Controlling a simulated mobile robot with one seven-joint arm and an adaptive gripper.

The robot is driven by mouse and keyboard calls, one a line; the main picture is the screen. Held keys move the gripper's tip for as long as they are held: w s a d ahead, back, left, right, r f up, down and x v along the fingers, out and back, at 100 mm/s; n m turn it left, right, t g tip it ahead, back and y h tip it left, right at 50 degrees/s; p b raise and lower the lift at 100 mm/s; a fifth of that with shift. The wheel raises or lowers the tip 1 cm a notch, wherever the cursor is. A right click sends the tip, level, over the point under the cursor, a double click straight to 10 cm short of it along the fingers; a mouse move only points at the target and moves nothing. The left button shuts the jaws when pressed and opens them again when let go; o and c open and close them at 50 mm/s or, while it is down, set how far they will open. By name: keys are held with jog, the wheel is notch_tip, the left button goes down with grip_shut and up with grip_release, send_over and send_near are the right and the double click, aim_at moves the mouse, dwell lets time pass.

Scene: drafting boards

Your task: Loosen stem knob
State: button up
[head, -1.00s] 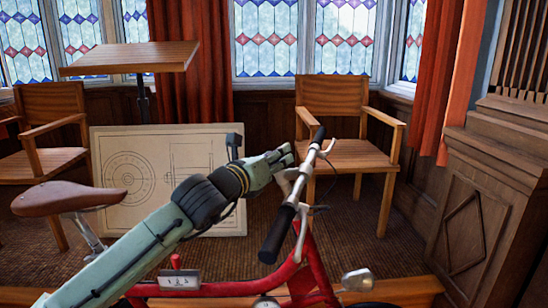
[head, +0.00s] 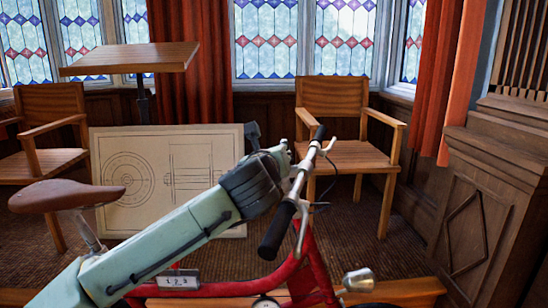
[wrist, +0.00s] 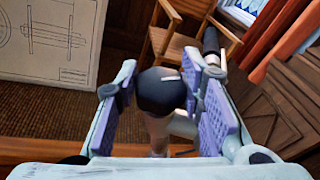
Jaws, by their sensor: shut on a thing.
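The stem knob (wrist: 160,92) is a dark, rounded knob with a short white mark, seen in the wrist view above a pale stem. My gripper (wrist: 158,84) has a purple-padded finger on each side of it and is shut on it. In the head view my gripper (head: 284,158) is at the handlebar (head: 302,180) of a red bicycle (head: 312,268). The knob is hidden there behind my arm and the bar.
The bicycle's black grip (head: 278,232) and brown saddle (head: 66,196) are close to my arm. A framed drawing (head: 125,190) leans behind it. Wooden chairs (head: 335,98) stand at the back, and a panelled wooden block (head: 485,205) at the right.

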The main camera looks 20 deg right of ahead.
jog(key=n+y, duration=0.1)
jog(key=y, duration=0.1)
jog(key=n+y, duration=0.1)
jog(key=shift+d+r+n+y+p, duration=0.2)
jog(key=shift+n+y+p, duration=0.1)
jog(key=shift+y+p, duration=0.1)
jog(key=n+y, duration=0.3)
jog(key=y, duration=0.1)
jog(key=shift+y+p, duration=0.3)
jog(key=shift+p, duration=0.05)
jog(key=n+g+y, duration=0.1)
jog(key=n+y, duration=0.1)
jog(key=n+g+y, duration=0.2)
jog(key=y, duration=0.1)
jog(key=shift+a, duration=0.15)
jog(key=shift+f+n+g+y, duration=0.15)
jog(key=shift+n+g+y, duration=0.45)
jog(key=shift+n+y, duration=0.1)
jog(key=o, duration=1.2)
jog(key=shift+f, duration=0.15)
